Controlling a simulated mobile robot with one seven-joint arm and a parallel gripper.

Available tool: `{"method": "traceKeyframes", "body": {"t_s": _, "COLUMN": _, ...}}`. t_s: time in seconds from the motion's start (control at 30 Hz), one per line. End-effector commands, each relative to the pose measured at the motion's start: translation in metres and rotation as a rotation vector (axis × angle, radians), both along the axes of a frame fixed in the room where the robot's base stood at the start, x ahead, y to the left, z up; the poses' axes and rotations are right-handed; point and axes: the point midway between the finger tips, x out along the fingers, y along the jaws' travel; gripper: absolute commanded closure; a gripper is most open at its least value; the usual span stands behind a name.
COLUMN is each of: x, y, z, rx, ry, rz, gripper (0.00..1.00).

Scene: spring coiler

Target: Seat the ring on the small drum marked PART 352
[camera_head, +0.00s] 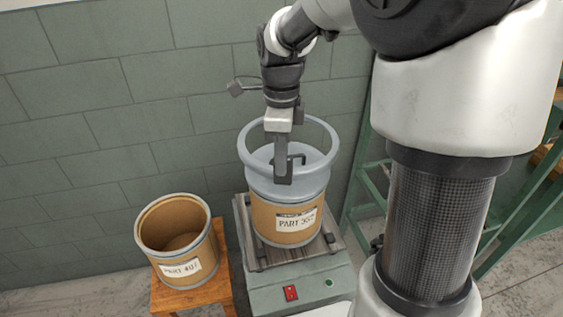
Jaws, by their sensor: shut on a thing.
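The small drum (266,219) is tan with a white label that reads PART 35 and a last digit too small to read. It stands upright on a grey machine top, its upper part pale blue-grey. The ring (326,137) is pale blue-grey and wide, and appears over the drum's top with its far side high in the picture. My gripper (285,178) reaches down from above, its dark fingers at the ring's near side, shut on it. The exact grip is partly hidden by the fingers. I cannot tell whether the ring touches the drum all round.
An open, empty-looking tan drum marked PART 40 (211,250) stands on a wooden stool (188,295) at left. The machine (262,287) has a red switch and a green button. A block wall is close behind; a green metal frame (364,187) stands at right.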

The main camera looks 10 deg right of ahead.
Motion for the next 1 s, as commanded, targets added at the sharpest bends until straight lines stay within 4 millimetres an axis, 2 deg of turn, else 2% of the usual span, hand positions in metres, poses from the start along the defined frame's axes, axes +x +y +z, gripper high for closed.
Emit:
{"method": "traceKeyframes", "body": {"t_s": 0.7, "x": 0.0, "y": 0.0, "z": -0.064, "rx": 0.0, "ry": 0.0, "rz": 0.004, "gripper": 1.0}}
{"method": "traceKeyframes", "body": {"t_s": 1.0, "x": 0.0, "y": 0.0, "z": -0.071, "rx": -0.001, "ry": -0.002, "rz": 0.004, "gripper": 1.0}}
